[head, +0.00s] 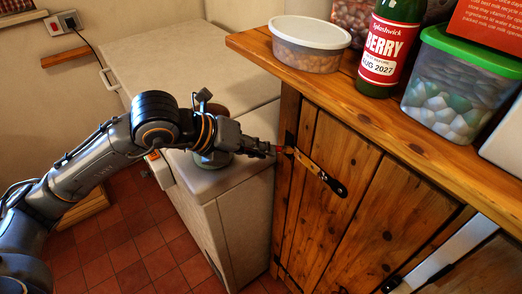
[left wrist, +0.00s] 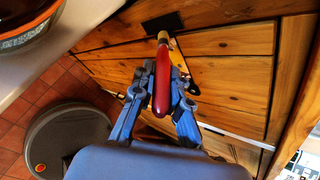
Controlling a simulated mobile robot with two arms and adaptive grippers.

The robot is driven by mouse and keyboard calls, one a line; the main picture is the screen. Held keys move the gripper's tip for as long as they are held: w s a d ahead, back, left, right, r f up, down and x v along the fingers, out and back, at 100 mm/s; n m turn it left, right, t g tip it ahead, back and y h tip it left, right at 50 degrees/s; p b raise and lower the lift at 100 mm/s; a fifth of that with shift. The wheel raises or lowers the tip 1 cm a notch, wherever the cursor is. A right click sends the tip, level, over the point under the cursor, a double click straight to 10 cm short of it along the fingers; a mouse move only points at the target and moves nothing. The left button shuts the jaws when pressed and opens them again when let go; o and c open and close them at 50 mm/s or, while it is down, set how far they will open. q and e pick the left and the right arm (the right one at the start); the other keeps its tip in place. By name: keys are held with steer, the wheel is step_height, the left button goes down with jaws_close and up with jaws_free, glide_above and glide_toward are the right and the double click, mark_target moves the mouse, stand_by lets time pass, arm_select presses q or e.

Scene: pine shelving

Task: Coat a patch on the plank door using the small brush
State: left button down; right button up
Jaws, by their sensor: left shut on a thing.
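My left gripper (head: 266,149) is shut on the red handle of the small brush (left wrist: 180,70), just in front of the plank door (head: 345,165). In the left wrist view the fingers (left wrist: 160,85) close around the handle, and the brush's far end points toward the door near a dark metal plate. I cannot tell whether the bristles touch the wood. In the head view only a bit of red shows at the fingertips. The door's planks look bare brown wood with dark knots. My right gripper is not in view.
A tan and black handle-like piece (head: 322,173) lies against the door beside the brush. The wooden counter (head: 300,75) above holds a lidded tub (head: 308,45), a berry bottle (head: 388,50) and a green-lidded box (head: 465,85). A white chest (head: 180,60) stands left.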

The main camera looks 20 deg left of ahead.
arm_select(q)
steer(key=shift+s+a+f, duration=0.15)
steer(key=shift+s+a, duration=0.05)
steer(key=shift+a, duration=0.05)
steer(key=shift+s+a+b, duration=0.75)
steer(key=shift+s+a, duration=0.05)
steer(key=shift+s, duration=0.3)
steer(key=shift+s+a+b, duration=0.75)
steer(key=shift+s+a, duration=0.05)
steer(key=shift+s, duration=0.25)
steer(key=s+a+b, duration=0.2)
steer(key=b, duration=0.1)
steer(key=shift+s, duration=0.15)
